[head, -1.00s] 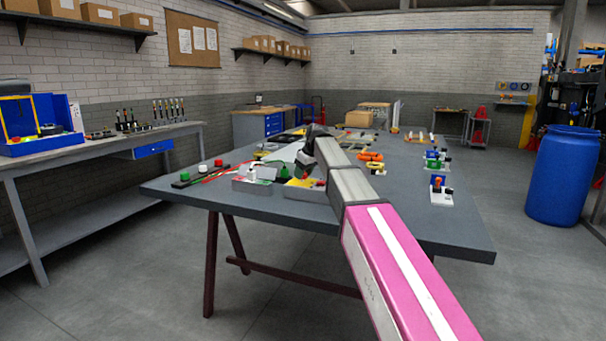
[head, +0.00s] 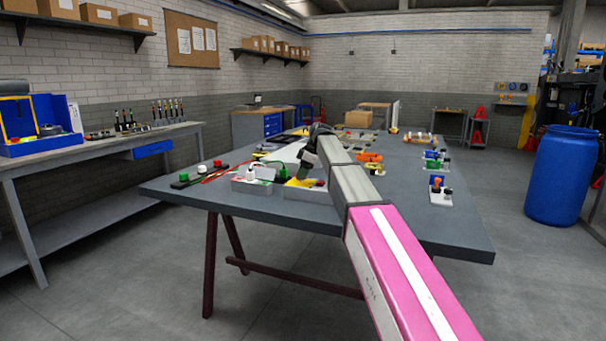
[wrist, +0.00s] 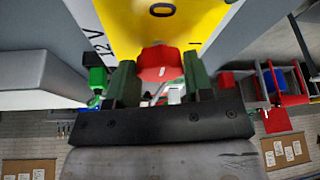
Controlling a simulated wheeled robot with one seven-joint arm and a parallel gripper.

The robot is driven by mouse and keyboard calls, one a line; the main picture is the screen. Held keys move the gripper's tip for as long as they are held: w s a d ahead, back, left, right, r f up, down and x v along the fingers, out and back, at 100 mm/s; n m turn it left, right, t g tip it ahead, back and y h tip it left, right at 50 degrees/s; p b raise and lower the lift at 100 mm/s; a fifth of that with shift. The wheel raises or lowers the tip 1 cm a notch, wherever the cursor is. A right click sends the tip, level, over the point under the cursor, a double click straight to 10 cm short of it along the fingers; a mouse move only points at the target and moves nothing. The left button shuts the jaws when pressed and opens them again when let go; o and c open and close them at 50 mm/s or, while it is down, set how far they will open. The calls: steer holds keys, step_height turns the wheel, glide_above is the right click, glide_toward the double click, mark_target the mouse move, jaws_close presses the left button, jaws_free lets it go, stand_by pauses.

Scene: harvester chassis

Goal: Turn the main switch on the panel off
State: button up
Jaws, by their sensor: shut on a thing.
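The red switch knob (wrist: 155,64) sits on a yellow panel face (wrist: 122,22) in the wrist view. The panel carries a "12 V" mark at left and an "I" mark right of the knob. My gripper (wrist: 160,74) has its green fingers on both sides of the knob and is shut on it. In the head view the yellow-topped panel box (head: 306,193) stands near the front edge of the table, with my gripper just above it. The knob's contact with the panel and its exact angle are partly hidden.
The grey table (head: 400,225) holds several fixtures. A grey box with a white knob (head: 251,185) stands left of the panel, beside red and green cables. A blue-white fixture (head: 440,197) is at right. A blue barrel (head: 562,175) stands on the floor.

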stand_by(0.3)
steer(key=o, duration=0.9)
steer(key=v, duration=1.1)
